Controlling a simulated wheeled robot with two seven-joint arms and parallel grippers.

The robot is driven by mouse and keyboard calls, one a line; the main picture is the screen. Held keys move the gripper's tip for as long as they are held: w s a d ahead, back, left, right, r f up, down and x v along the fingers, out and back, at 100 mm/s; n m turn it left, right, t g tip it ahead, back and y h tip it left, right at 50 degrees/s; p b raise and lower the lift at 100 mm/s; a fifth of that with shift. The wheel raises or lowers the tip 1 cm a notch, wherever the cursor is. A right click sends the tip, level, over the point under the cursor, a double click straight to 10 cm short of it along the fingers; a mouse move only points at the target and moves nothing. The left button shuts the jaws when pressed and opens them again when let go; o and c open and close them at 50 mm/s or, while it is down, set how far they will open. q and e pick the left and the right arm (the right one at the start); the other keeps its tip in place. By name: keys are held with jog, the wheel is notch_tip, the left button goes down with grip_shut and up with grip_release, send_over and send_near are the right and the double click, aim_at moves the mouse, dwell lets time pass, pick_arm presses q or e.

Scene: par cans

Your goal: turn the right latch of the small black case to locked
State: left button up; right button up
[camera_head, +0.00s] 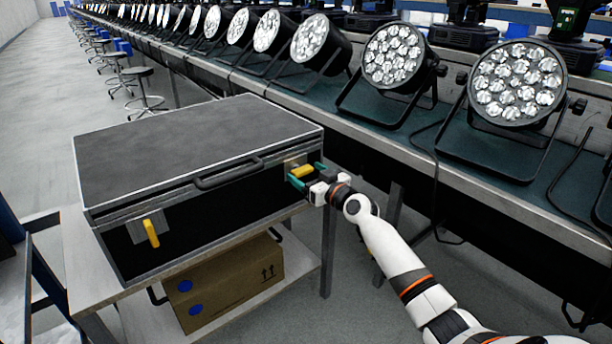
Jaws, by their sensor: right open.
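The small black case (190,145) lies closed on a light table at the left, its front with a dark handle (228,173) facing me. The left latch (151,233) is a yellow tab standing nearly upright on a metal plate. The right latch (301,172) is a yellow tab lying nearly level, slightly tilted. My right gripper (306,175) is at the right latch, its green fingers open, one above and one below the yellow tab. I cannot tell whether the fingers touch it. My left gripper is not in view.
A cardboard box (226,284) with blue dots sits on the shelf under the case. A long bench (484,148) with a row of par cans (398,58) runs along the back and right. Stools (140,88) stand at the left. Open floor lies beyond the table.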

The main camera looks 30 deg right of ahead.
jog(key=shift+w, duration=0.5)
jog(key=c, duration=1)
